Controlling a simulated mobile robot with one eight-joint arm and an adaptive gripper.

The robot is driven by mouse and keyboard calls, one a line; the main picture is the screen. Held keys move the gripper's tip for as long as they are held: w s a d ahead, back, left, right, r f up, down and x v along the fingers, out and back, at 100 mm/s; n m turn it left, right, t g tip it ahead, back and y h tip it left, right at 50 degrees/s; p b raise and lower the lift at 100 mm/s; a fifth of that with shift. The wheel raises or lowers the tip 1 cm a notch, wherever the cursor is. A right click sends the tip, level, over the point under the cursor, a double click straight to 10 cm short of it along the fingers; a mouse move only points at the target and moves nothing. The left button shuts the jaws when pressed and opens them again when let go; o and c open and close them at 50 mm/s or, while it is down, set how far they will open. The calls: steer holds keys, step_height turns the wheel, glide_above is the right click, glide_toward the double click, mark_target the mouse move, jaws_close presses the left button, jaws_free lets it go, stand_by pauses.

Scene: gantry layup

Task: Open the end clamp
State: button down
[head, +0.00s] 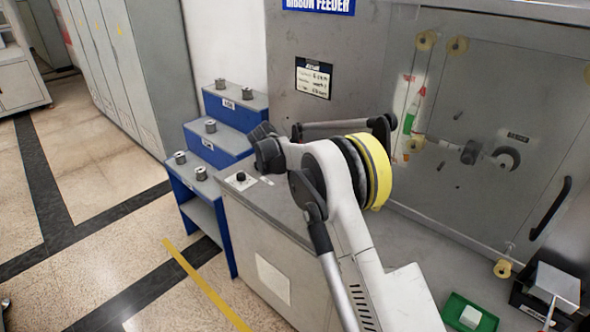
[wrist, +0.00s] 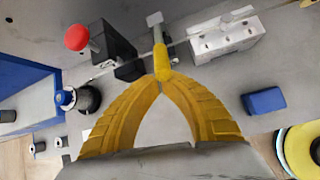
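In the wrist view, a clamp with a black base (wrist: 118,52) and a metal lever sits on a grey bench top. The lever has a yellow grip (wrist: 160,60) that points toward me. My gripper (wrist: 160,81) has yellow fingers, closed with their tips around the near end of this grip; little of the contact shows. In the head view my arm reaches over the bench, and its fingers and the clamp are hidden behind it.
A red ball knob (wrist: 77,37) stands left of the clamp, and a slotted metal block (wrist: 227,40) lies to its right. A blue block (wrist: 263,100) lies nearer. A green tray (head: 484,320) is at lower right.

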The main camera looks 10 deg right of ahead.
steer(key=w+d+r+g+y+p, duration=0.2)
steer(key=d+r+p, duration=0.1)
steer(key=r+p, duration=0.1)
steer(key=shift+w+r+y+p, duration=0.15)
steer(key=shift+r+y+p, duration=0.25)
steer(key=shift+r, duration=0.2)
stand_by(0.3)
steer(key=a+p+v, duration=0.1)
steer(key=v, duration=1)
steer(key=shift+r, duration=0.1)
